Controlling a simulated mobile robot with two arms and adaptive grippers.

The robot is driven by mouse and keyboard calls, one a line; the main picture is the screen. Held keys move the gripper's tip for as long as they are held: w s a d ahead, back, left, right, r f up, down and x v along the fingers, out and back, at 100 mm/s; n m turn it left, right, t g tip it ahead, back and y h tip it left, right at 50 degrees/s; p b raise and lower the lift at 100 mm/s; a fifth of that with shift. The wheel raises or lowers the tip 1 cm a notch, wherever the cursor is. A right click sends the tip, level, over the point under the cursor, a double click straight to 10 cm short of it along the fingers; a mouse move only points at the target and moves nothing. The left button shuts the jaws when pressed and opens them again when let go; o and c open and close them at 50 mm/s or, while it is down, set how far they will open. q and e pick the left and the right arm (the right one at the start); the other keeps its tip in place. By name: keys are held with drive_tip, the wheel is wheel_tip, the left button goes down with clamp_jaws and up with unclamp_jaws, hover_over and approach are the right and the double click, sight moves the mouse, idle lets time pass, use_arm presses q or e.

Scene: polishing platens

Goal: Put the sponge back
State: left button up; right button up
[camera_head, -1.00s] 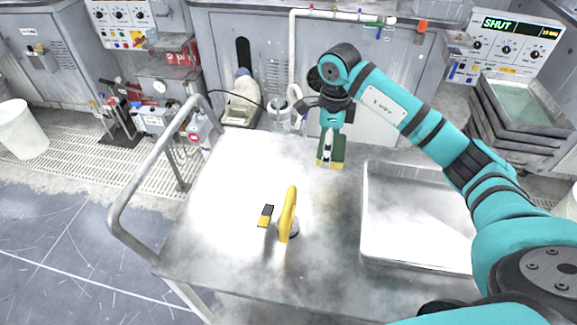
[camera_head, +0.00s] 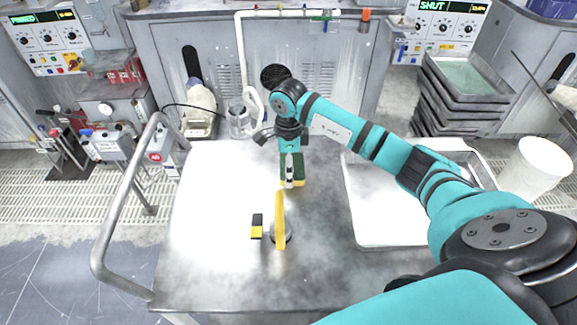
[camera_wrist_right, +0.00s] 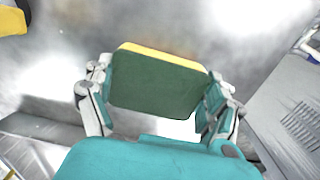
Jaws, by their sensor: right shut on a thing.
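The sponge (camera_head: 299,170) is green on one side and yellow on the other. My right gripper (camera_head: 291,172) is shut on it and holds it over the grey cart top (camera_head: 230,283), near the back edge. In the right wrist view the sponge's green face (camera_wrist_right: 157,85) fills the space between the two fingers, with its yellow layer along the upper edge. I cannot tell whether the sponge touches the cart top. My left gripper is not in view.
A yellow-handled tool (camera_head: 280,215) stands on the cart top, with a small black and yellow block (camera_head: 257,226) beside it. A white tray (camera_head: 385,243) lies at the right. A bent rail (camera_head: 127,185) rises on the left. Grey cabinets (camera_head: 220,60) stand behind.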

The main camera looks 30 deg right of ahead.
drive_tip(key=shift+f, duration=0.45)
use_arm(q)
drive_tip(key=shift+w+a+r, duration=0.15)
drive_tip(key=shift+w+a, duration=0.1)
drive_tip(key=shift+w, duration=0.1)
use_arm(e)
drive_tip(key=shift+d+f, duration=0.1)
drive_tip(key=shift+f, duration=0.15)
drive_tip(key=o, duration=0.9)
drive_tip(key=shift+r, duration=0.5)
use_arm(q)
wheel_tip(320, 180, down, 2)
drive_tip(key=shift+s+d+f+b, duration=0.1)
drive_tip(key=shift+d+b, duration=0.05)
drive_tip(key=shift+b, duration=0.9)
use_arm(e)
wheel_tip(320, 180, up, 11)
drive_tip(key=shift+r, duration=0.2)
